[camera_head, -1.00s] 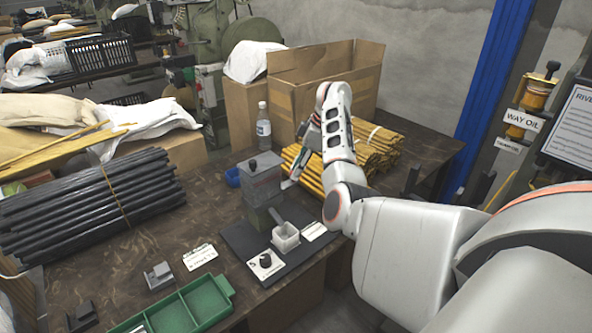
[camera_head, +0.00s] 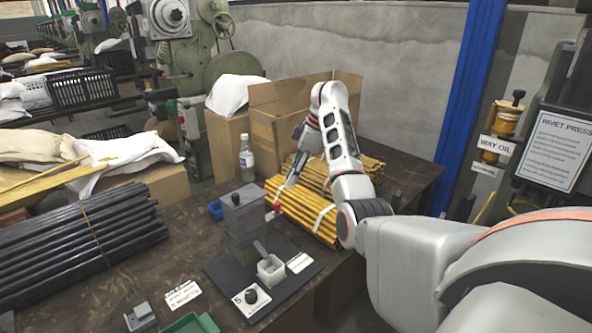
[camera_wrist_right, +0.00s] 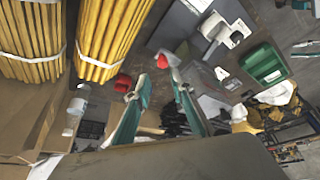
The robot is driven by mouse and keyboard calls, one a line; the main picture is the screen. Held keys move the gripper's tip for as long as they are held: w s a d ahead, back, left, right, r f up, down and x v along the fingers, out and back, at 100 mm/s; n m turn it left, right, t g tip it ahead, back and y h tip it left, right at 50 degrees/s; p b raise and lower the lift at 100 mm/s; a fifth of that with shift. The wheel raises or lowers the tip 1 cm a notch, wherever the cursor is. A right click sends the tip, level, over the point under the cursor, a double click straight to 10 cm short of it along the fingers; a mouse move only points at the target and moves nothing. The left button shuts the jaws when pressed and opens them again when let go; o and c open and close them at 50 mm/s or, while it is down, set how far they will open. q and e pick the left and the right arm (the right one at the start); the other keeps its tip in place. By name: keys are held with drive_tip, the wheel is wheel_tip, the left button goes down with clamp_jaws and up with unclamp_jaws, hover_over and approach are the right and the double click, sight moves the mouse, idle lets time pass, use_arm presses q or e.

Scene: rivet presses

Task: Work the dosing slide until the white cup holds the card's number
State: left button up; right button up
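My left gripper is out of view.
A black knob on a white plate (camera_head: 251,297) sits at the base's front. Dark rods (camera_head: 75,235) lie left. A green tray (camera_wrist_right: 265,65) shows in the wrist view.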

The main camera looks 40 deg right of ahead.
drive_tip(key=shift+v, duration=1.3)
drive_tip(key=shift+o, duration=0.4)
drive_tip(key=shift+s, duration=0.1)
